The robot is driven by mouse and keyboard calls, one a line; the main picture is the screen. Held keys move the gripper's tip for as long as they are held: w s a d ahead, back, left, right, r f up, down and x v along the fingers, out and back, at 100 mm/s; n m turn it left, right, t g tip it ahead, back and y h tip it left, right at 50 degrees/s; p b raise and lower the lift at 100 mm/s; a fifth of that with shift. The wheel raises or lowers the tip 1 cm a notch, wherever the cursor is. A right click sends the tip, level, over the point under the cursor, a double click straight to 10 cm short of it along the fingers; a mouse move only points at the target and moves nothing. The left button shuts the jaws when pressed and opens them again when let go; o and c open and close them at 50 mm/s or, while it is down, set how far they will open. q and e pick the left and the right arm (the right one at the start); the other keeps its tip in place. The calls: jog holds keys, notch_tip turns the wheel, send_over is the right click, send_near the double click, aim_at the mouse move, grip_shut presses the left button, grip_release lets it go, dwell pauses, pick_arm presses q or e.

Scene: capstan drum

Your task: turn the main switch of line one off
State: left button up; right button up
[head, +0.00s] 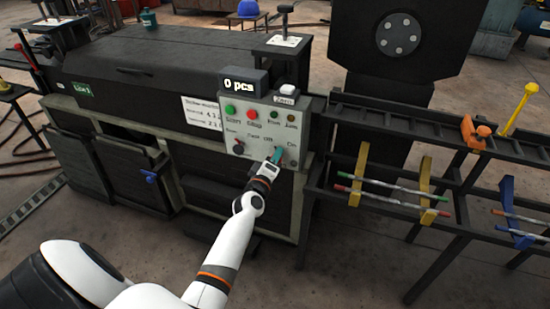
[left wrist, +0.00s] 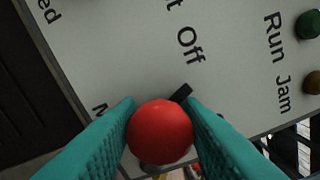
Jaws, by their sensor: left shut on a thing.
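The control panel (head: 262,128) of line one stands on the front of the dark machine. My left gripper (head: 277,156) is at the panel's lower right part, between the "Off" and "On" labels. In the left wrist view its teal fingers (left wrist: 162,132) are shut on a red ball knob (left wrist: 160,131). A short black bar (left wrist: 181,93) shows just behind the knob, near the "Off" lettering (left wrist: 190,43). The rest of the switch is hidden by the knob and fingers. In the head view the fingers hide the knob. My right gripper is not in view.
The panel also carries a green button (head: 230,110), a red button (head: 252,114), a black knob (head: 238,147) and two lamps. A display reading "0 pcs" (head: 241,85) sits above. A rack with rods (head: 390,192) stands to the right. A green line sign (head: 82,89) is at left.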

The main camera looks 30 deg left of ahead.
pick_arm(q)
jog(key=shift+f+n, duration=0.15)
jog(key=shift+n, duration=2.15)
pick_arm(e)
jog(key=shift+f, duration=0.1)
pick_arm(q)
jog(key=o, duration=0.9)
jog(key=shift+s, duration=0.15)
jog(key=p+v, duration=0.1)
jog(key=v, duration=1)
jog(key=shift+s, duration=0.4)
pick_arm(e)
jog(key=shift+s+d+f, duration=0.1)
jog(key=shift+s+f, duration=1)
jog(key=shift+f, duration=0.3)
